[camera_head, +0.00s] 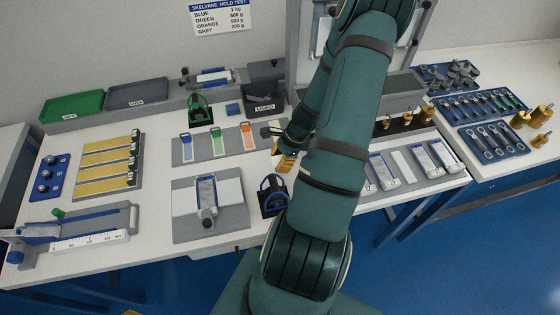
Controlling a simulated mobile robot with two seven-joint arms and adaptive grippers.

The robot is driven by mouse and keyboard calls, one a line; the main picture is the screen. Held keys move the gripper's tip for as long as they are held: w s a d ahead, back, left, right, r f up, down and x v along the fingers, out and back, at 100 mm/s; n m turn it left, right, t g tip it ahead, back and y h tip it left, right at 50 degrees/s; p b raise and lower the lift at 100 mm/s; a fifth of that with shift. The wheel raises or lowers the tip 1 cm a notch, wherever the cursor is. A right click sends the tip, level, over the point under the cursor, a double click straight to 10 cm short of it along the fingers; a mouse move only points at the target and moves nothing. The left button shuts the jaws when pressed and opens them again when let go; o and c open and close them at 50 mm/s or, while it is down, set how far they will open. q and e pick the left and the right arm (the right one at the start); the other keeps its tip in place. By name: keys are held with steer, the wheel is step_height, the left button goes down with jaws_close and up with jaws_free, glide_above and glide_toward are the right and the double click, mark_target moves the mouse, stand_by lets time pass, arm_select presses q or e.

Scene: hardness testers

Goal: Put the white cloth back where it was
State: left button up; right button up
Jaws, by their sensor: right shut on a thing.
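My right arm crosses the middle of the view, and my right gripper (283,140) points down at the right end of the grey mat (180,155) with coloured strips. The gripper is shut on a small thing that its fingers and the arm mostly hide. A pale patch and a gold-coloured piece (285,162) show just below the fingers. I cannot make out a white cloth for certain. White flat pieces lie on the grey block (208,224) at the front and between the trays (401,165) at the right. My left gripper is not in view.
A dark holder with a blue loop (273,195) stands just below the gripper. A dark bin (264,103) and a green holder (200,112) stand behind the mat. Green (72,107) and grey (137,94) trays line the back. Bare white table shows around the mat.

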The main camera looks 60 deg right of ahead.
steer(key=shift+f, duration=0.25)
steer(key=shift+f, duration=0.15)
steer(key=o, duration=1.1)
steer(key=shift+c, duration=0.2)
steer(key=shift+r, duration=0.4)
steer(key=p+v, duration=0.2)
steer(key=v, duration=0.9)
steer(key=shift+s+r, duration=0.15)
steer(key=shift+r, duration=0.15)
steer(key=shift+d, duration=0.1)
